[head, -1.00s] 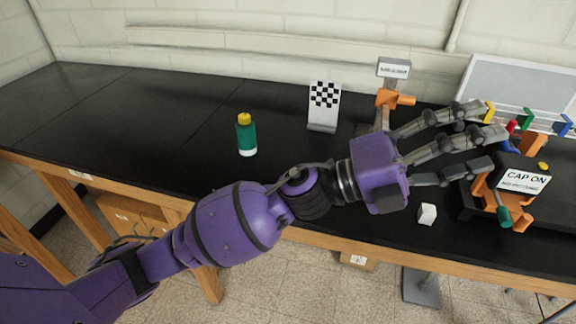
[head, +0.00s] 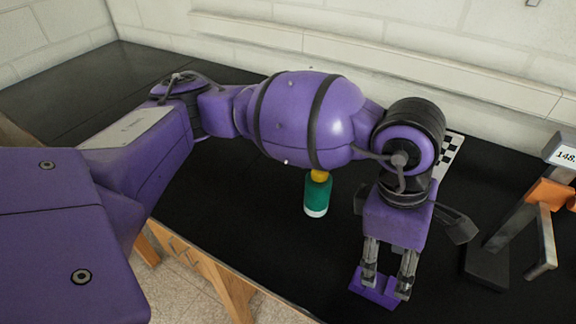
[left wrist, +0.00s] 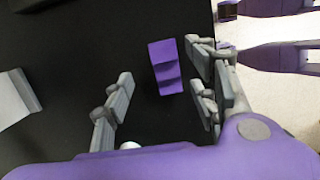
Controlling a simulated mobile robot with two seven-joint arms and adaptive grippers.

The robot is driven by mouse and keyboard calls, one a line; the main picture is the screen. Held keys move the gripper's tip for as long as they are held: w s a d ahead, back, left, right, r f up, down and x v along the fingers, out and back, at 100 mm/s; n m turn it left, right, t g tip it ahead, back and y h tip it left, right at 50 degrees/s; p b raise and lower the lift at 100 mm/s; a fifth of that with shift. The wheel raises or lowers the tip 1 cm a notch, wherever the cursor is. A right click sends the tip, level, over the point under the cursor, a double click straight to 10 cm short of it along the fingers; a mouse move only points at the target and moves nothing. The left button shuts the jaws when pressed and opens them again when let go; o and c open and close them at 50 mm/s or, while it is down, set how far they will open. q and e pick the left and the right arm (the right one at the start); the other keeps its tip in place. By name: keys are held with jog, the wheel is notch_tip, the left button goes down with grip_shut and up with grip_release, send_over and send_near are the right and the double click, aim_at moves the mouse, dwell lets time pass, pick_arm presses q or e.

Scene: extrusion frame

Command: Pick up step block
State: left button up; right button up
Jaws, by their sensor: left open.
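The purple step block (head: 376,291) lies on the black bench top near its front edge in the head view. In the left wrist view the step block (left wrist: 165,68) shows its stepped faces between the finger lines. My left gripper (head: 386,284) points down at the block, with a finger on either side in the picture. In the left wrist view my left gripper (left wrist: 158,72) is open, with gaps between the fingers and the block. I cannot tell how high the fingertips are above the bench. My right gripper is not in view.
A green bottle with a yellow cap (head: 317,196) stands behind my left arm. A checkered board (head: 449,155) is partly hidden behind my wrist. A grey stand with an orange part and a number display (head: 487,266) is at the right. Bench around the block is clear.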

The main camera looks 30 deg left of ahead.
aim_at(378, 282)
pick_arm(q)
jog(key=shift+w+a+f+y, duration=0.1)
jog(key=shift+w+a+y, duration=0.15)
jog(key=shift+a, duration=0.2)
jog(key=shift+w+a+f+y, duration=0.1)
jog(key=shift+w+a+y, duration=0.1)
jog(key=shift+a, duration=0.2)
jog(key=shift+s+f, duration=0.2)
jog(key=shift+s, duration=0.1)
jog(key=shift+s+d+f, duration=0.2)
jog(key=shift+s+f, duration=0.1)
jog(key=shift+f, duration=0.3)
jog(key=shift+s+d+f, duration=0.2)
jog(key=shift+s+f, duration=0.1)
jog(key=shift+f, duration=0.3)
notch_tip(378, 282, down, 4)
jog(key=shift+d+r+p, duration=0.15)
jog(key=shift+p, duration=0.2)
jog(key=shift+s+d+f, duration=0.1)
jog(key=shift+f, duration=0.4)
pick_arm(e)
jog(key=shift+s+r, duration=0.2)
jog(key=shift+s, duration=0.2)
pick_arm(q)
jog(key=c, duration=1.3)
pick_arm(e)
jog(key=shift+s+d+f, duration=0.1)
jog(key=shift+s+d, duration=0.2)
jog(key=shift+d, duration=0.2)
